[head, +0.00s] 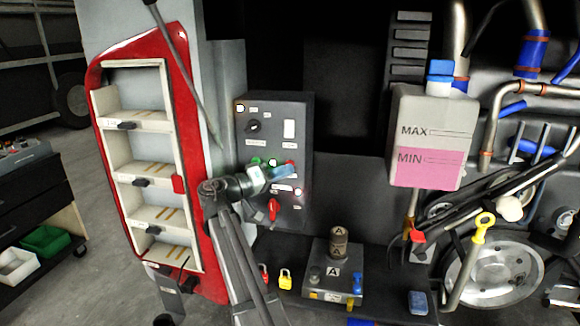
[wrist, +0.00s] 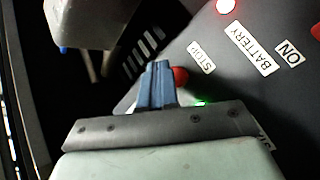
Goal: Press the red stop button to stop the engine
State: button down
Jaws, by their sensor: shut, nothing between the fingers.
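The red stop button (wrist: 181,76) shows in the wrist view just right of my fingertips, partly hidden by them, near a label that reads STOP (wrist: 201,57). In the head view the red button (head: 290,162) sits on the dark control panel (head: 300,120), right at my fingertips. My gripper (head: 291,171) reaches in from the lower left, with its blue fingers pointing right. In the wrist view my gripper (wrist: 157,66) has its two blue fingers together, with nothing between them. I cannot tell whether the fingertips touch the button.
A green button (head: 256,161) and a red rotary switch (head: 273,209) are on the same panel. A red-framed rack (head: 183,100) stands left of my arm. A coolant tank (head: 430,120) hangs to the right. A battery-like box (head: 335,280) and a yellow padlock (head: 286,279) sit below.

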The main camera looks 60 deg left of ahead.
jog(key=s+d, duration=0.1)
jog(key=s, duration=0.1)
jog(key=s+d, duration=0.1)
jog(key=shift+s+d+f, duration=0.2)
jog(key=shift+s+d, duration=0.2)
jog(key=shift+n, duration=0.3)
dwell(0.6)
